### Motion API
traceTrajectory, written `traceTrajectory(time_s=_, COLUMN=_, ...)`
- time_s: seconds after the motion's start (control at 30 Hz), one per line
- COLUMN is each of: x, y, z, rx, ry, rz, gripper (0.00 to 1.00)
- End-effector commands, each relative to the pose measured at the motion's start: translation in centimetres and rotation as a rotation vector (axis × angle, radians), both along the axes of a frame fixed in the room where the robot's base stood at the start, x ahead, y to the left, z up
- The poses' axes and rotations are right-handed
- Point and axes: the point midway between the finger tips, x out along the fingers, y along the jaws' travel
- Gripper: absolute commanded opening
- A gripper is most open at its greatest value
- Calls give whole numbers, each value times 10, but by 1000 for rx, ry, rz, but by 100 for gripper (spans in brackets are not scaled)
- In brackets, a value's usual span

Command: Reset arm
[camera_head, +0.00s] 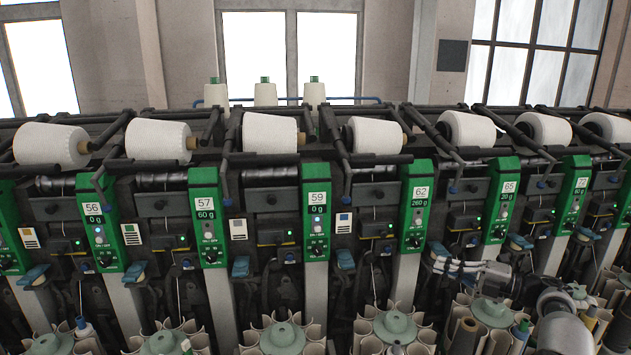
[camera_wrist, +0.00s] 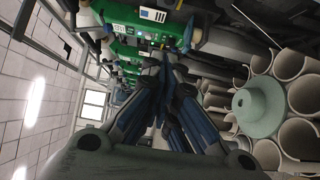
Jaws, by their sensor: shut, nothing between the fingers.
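My gripper (camera_head: 447,266) shows at the lower right in the head view, in front of the winder, with its grey arm reaching in from the right edge. Its fingers point left, level with the lower part of the green units. In the wrist view the fingers of my gripper (camera_wrist: 168,62) come together, with nothing held between them. The cone winder has a row of green numbered units, such as 59 (camera_head: 317,212) and 62 (camera_head: 415,208). White yarn cones (camera_head: 270,132) lie along its top.
Round magazines with pale tubes around green hubs (camera_head: 396,327) line the front below. One magazine hub also shows close at right in the wrist view (camera_wrist: 258,101). Blue-tipped levers and dark bars (camera_head: 375,158) stick out from the machine. Spare cones (camera_head: 265,94) stand behind it.

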Motion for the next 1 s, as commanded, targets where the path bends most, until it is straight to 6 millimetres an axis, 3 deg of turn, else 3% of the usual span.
traceTrajectory(time_s=0.03, x=11, y=3, z=19, rx=7, ry=-10, rz=-30, gripper=0)
traceTrajectory(time_s=0.37, x=64, y=10, z=117, rx=99, ry=-18, rz=-261, gripper=0)
traceTrajectory(time_s=0.47, x=78, y=13, z=156, rx=145, ry=-11, rz=-356, gripper=0)
traceTrajectory(time_s=0.63, x=90, y=20, z=238, rx=277, ry=34, rz=-578, gripper=0)
traceTrajectory(time_s=0.7, x=85, y=23, z=268, rx=349, ry=74, rz=-681, gripper=0)
traceTrajectory(time_s=0.8, x=67, y=27, z=298, rx=451, ry=149, rz=-823, gripper=0)
traceTrajectory(time_s=0.9, x=37, y=32, z=312, rx=553, ry=248, rz=-957, gripper=0)
traceTrajectory(time_s=1.0, x=-6, y=41, z=311, rx=653, ry=368, rz=-1081, gripper=0)
